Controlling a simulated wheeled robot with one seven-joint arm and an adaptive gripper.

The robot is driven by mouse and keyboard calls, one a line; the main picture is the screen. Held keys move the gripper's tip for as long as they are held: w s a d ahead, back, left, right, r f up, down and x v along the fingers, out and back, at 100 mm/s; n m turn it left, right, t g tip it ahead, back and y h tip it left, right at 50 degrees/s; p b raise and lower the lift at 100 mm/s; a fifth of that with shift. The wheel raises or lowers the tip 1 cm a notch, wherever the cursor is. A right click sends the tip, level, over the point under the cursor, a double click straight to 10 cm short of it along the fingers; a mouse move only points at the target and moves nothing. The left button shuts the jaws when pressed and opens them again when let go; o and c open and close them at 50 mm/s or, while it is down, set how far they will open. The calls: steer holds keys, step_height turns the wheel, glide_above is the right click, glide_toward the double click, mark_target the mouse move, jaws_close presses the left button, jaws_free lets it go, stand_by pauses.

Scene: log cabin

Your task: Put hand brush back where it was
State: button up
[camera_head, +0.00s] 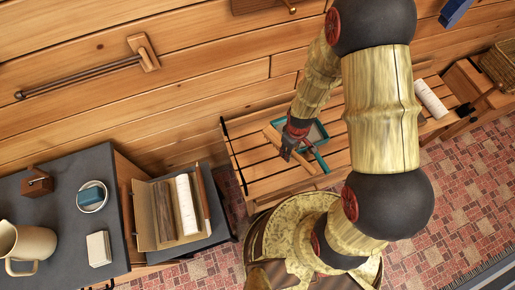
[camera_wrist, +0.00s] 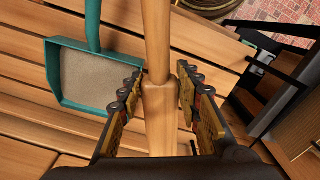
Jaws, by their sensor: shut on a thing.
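The hand brush shows in the wrist view as a pale wooden handle (camera_wrist: 156,35) running between my fingers. In the head view its wooden body (camera_head: 272,136) shows beside my gripper, over the slatted wooden bench (camera_head: 252,172). My gripper (camera_head: 288,150) is shut on the handle, and its fingers (camera_wrist: 160,86) lie on either side of it in the wrist view. The bristles are not visible. A teal dustpan (camera_wrist: 56,78) lies on the slats left of the handle in the wrist view. I cannot tell whether the brush touches the bench.
In the head view, a dark-topped counter (camera_head: 60,215) at left holds a jug (camera_head: 24,246), a small dish (camera_head: 92,205) and a pale block (camera_head: 98,248). A white roll (camera_head: 431,98) lies at right.

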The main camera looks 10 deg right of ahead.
mark_target(275, 147)
steer(key=w+a+f, duration=0.1)
steer(key=w+a+f+b, duration=0.1)
steer(key=a, duration=0.1)
steer(key=w+a+f, duration=0.1)
steer(key=a, duration=0.1)
steer(key=shift+w+b, duration=0.35)
steer(key=shift+b, duration=0.05)
steer(key=w+a+f, duration=0.1)
steer(key=w+a+f+b, duration=0.1)
steer(key=f, duration=0.1)
steer(key=a+f+b, duration=0.1)
steer(key=f, duration=0.1)
steer(key=shift+w+a+f, duration=0.1)
steer(key=shift+w+a, duration=0.3)
steer(key=shift+w+a+f, duration=0.15)
steer(key=shift+f, duration=0.15)
step_height(275, 147, down, 3)
steer(key=shift+a+f+b, duration=0.1)
steer(key=shift+f+b, duration=0.1)
steer(key=shift+b, duration=0.95)
steer(key=shift+r, duration=0.15)
steer(key=o, duration=1.2)
